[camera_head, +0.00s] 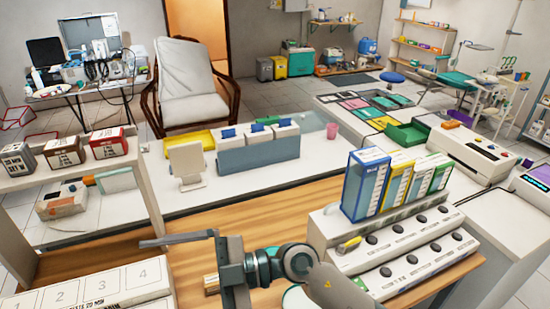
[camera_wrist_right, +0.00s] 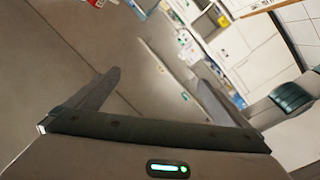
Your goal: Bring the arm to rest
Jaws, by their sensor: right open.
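My right arm comes in from the bottom of the head view, with its grey and teal wrist over the wooden desk. My right gripper (camera_head: 152,241) points left above the desk (camera_head: 195,215). In the right wrist view the two fingers of the right gripper (camera_wrist_right: 160,78) stand wide apart with nothing between them. The gripper is open and empty. My left gripper is not in view.
A white stepped unit (camera_head: 415,240) with dark knobs and coloured box files (camera_head: 368,185) stands right of my wrist. A numbered white rack (camera_head: 90,290) is at the lower left. A shelf with cartons (camera_head: 65,152) stands left. Bare desk lies behind the gripper.

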